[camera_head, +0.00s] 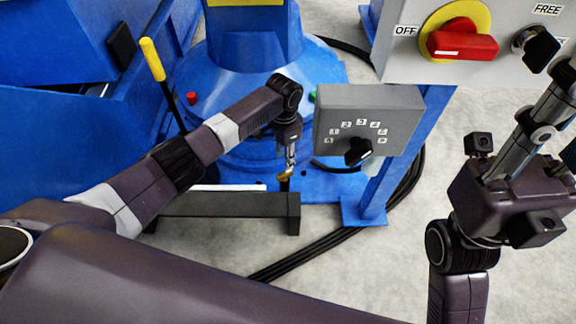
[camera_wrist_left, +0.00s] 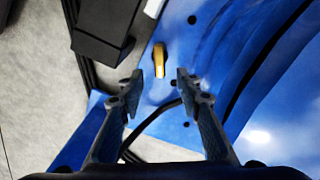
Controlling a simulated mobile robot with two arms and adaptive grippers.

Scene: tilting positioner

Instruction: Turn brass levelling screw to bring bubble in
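A small brass screw (camera_head: 285,175) sits at the blue base, just below my left gripper (camera_head: 291,160) in the head view. In the left wrist view the brass screw (camera_wrist_left: 160,60) stands beyond the fingertips, roughly centred between them. My left gripper (camera_wrist_left: 160,86) is open and empty, its two fingers apart on either side of the line to the screw. A thin white strip (camera_head: 230,187) lies along the black bar; I cannot make out a bubble.
A black bar (camera_head: 222,206) runs left of the screw. A grey dial box (camera_head: 367,112) stands right of my left gripper. A red rotary switch (camera_head: 462,45) is at the top right. A yellow-handled lever (camera_head: 152,59) rises at the left. Black cables cross the grey floor.

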